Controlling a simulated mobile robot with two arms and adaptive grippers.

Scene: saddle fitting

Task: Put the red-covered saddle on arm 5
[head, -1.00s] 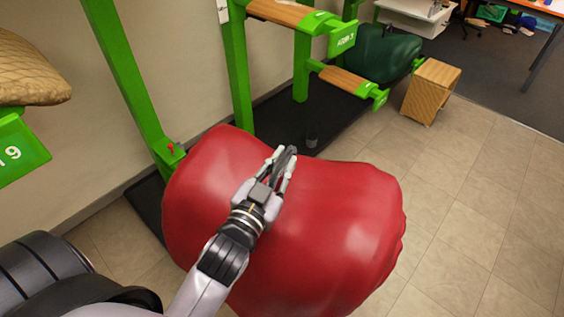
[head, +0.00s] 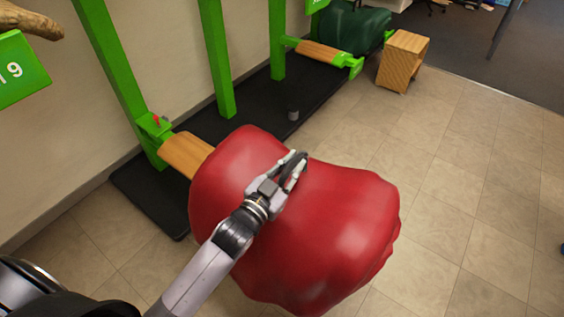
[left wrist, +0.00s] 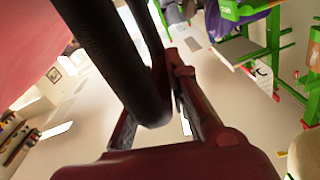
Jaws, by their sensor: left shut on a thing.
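The red-covered saddle (head: 320,225) fills the middle of the head view. My left gripper (head: 296,168) is at its upper edge, shut on a dark loop-like part of the saddle. In the left wrist view this dark part (left wrist: 110,50) runs between the fingers, with the red cover (left wrist: 30,35) at upper left. A low wooden rack arm (head: 186,153) on a green post ends behind the saddle's left side. I cannot tell whether the saddle rests on it, and no number shows on it. My right gripper is not in view.
A black base mat (head: 160,195) runs under the green rack, with a small grey cylinder (head: 293,114) on it. A dark green saddle (head: 352,28) sits further back near a wooden stool (head: 403,60). A number 9 plate (head: 15,70) is at left.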

